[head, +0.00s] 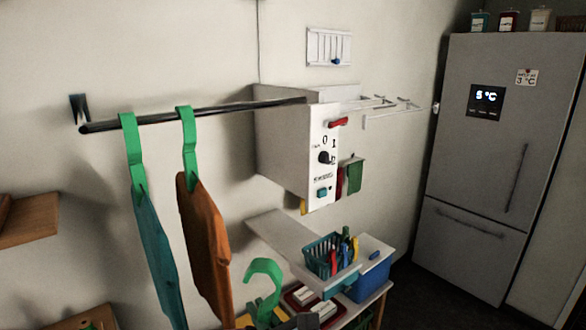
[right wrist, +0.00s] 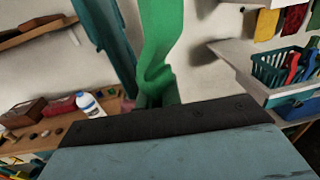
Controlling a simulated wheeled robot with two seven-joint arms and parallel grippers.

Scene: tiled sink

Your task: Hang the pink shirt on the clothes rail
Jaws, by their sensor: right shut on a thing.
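The clothes rail (head: 240,107) is a dark bar running out from the wall. Two green hangers hang on it, one with a teal garment (head: 155,240) and one with an orange-brown garment (head: 205,235). My right gripper (head: 290,322) is at the bottom edge of the head view, below the rail. It is shut on a green hanger (head: 264,272), whose hook points up, apart from the rail. That hanger also fills the middle of the right wrist view (right wrist: 160,45). The pink shirt is mostly hidden; a small pink patch (right wrist: 128,104) shows beside the hanger. My left gripper is out of view.
A white control box (head: 318,150) is on the wall at the rail's far end, with a thin white rack beside it. Below stand a teal basket (head: 320,262) and a blue bin (head: 372,282). A fridge (head: 490,150) stands at right. A wooden shelf (head: 28,222) is at left.

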